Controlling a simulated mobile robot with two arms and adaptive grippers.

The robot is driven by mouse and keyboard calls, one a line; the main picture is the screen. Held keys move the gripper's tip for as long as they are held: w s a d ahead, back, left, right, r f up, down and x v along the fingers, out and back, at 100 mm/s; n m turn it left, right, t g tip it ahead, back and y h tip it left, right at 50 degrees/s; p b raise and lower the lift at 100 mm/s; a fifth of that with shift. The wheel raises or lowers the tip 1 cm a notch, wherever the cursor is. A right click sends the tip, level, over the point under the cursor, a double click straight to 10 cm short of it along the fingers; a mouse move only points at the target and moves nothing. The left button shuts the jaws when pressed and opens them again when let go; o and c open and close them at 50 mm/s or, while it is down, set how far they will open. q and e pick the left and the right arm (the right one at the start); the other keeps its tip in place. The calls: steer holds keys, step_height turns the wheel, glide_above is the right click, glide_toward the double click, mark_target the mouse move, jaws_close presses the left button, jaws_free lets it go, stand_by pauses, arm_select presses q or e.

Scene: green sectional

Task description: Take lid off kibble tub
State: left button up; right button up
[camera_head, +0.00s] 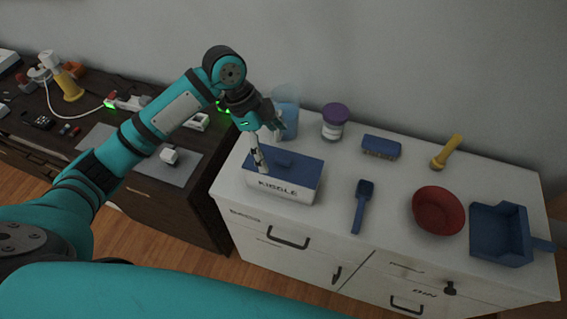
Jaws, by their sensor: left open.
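The kibble tub (279,188) is a white box with "KIBBLE" on its front. It stands on the left part of the white cabinet top. Its blue lid (304,168) sits on the tub, with a raised blue handle (284,160) in the middle. My left gripper (268,153) is over the tub's left back part, pointing down, open and with nothing seen between its fingers. One finger hangs close to the lid's left side; I cannot tell whether it touches. My right gripper is not in view.
On the white cabinet (400,208) are a clear blue cup (287,103), a purple-lidded jar (333,123), a brush (381,147), a blue scoop (361,205), a yellow-handled tool (447,152), a red bowl (438,210) and a blue dustpan (502,235). A dark desk (150,198) stands left.

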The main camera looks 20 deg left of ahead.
arm_select(q)
steer(key=w+a+r+m, duration=0.1)
steer(key=w+a+r, duration=0.25)
steer(key=r, duration=0.35)
steer(key=p, duration=0.4)
glide_toward(283, 158)
steer(key=x, duration=0.5)
steer(key=shift+s, duration=0.1)
steer(key=shift+d+f, duration=0.15)
steer(key=shift+f, duration=0.1)
steer(key=p+x, duration=0.2)
steer(key=x, duration=0.2)
steer(key=shift+f, duration=0.15)
steer(key=shift+d+f, duration=0.1)
steer(key=shift+f, duration=0.1)
steer(key=c, duration=1)
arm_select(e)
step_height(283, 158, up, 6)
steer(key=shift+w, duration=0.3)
arm_select(q)
steer(key=shift+r, duration=0.1)
steer(key=shift+c, duration=0.2)
